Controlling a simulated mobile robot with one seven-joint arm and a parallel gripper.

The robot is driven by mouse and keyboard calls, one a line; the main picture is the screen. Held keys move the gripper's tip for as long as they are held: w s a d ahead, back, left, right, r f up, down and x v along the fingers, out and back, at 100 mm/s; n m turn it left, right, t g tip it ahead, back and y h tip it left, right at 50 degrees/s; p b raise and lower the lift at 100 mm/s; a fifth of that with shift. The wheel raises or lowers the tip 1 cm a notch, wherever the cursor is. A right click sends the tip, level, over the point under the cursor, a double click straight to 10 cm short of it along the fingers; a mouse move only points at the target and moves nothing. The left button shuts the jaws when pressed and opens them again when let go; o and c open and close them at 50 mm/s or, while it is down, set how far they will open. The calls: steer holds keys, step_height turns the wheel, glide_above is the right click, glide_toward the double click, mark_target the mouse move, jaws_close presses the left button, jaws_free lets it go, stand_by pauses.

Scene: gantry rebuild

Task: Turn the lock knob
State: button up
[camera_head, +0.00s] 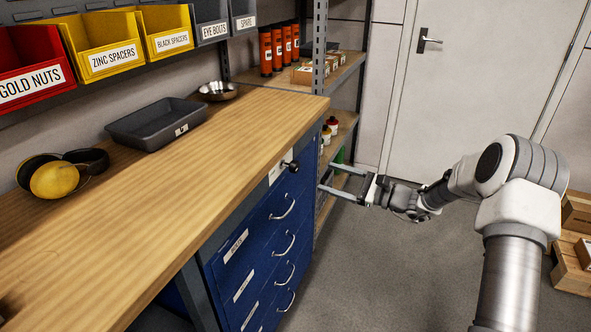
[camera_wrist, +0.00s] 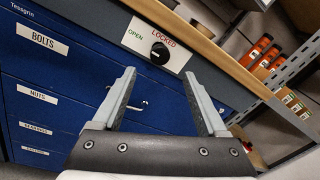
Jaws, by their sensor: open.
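The lock knob (camera_wrist: 160,52) is a round black knob on a white plate (camera_wrist: 138,36) marked OPEN and LOCKED, at the top of the blue drawer cabinet (camera_wrist: 60,80). In the head view the knob (camera_head: 291,165) sits just under the bench top's edge, seen from the side. My gripper (camera_head: 327,178) is open and empty, to the right of the cabinet front. In the wrist view my gripper's two fingers (camera_wrist: 160,88) point toward the cabinet, with the knob beyond the tips, between them and slightly above. The fingers look apart from the knob.
The wooden bench top (camera_head: 190,170) overhangs the cabinet. A grey tray (camera_head: 155,124), yellow ear defenders (camera_head: 57,180) and a metal bowl (camera_head: 218,91) rest on it. Shelving (camera_head: 318,60) stands behind my gripper. Drawer handles (camera_head: 284,208) jut from the cabinet. The floor (camera_head: 390,270) in front is clear.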

mark_target(298, 167)
steer(key=b+x, duration=0.2)
steer(key=x, duration=0.9)
steer(key=shift+w+a, duration=0.2)
steer(key=shift+a, duration=0.1)
steer(key=shift+c, duration=0.3)
jaws_close()
